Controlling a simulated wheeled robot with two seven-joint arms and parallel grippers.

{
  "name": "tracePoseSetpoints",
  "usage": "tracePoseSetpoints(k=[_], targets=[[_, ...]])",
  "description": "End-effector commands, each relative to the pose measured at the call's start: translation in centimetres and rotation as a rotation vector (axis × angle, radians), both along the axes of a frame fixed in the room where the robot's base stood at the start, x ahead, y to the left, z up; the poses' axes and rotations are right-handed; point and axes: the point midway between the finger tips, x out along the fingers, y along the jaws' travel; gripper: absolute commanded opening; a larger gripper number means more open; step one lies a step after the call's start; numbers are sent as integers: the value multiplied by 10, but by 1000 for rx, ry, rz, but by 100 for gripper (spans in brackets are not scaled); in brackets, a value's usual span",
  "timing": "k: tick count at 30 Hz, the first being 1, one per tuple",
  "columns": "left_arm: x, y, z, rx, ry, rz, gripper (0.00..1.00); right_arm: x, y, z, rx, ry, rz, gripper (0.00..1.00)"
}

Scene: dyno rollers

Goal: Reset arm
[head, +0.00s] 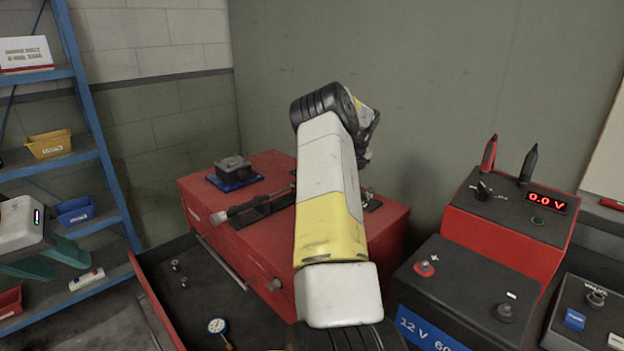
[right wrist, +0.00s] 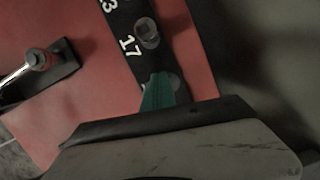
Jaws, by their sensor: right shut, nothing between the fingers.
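My right arm reaches up the middle of the head view over a red cabinet (head: 250,262), and its own links hide the right gripper there. In the right wrist view the teal fingers of my right gripper (right wrist: 164,88) are shut with nothing between them. They show over a black strip (right wrist: 122,22) with white numbers, including 17, and a socket (right wrist: 147,32). I cannot tell whether they touch the strip. My left gripper (head: 52,262) is at the left edge of the head view, with its teal fingers apart and empty.
A red meter box (head: 505,232) reading 0.0 V and a 12 V battery (head: 455,290) stand right of my right arm. A blue shelf (head: 90,120) with bins is at the left. A small gauge (head: 218,327) lies on the dark surface in front. A wall is close behind the cabinet.

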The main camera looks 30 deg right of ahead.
Motion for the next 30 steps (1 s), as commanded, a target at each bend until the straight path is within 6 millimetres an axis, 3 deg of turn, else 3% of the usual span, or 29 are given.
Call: tracePoseSetpoints(k=[3,10,15,23,26,30], targets=[[0,0,0,0,0,0,36,-6,-1,32,-3,-5,0,0],[0,0,0,0,0,0,36,-18,-2,76,-2,-3,0,0],[0,0,0,0,0,0,36,-22,-2,93,0,0,1,0],[0,0,0,0,0,0,36,-24,0,99,0,-2,8,0],[0,0,0,0,0,0,36,-28,9,111,-1,-22,65,0],[0,0,0,0,0,0,36,-42,46,143,-20,-83,281,0]])
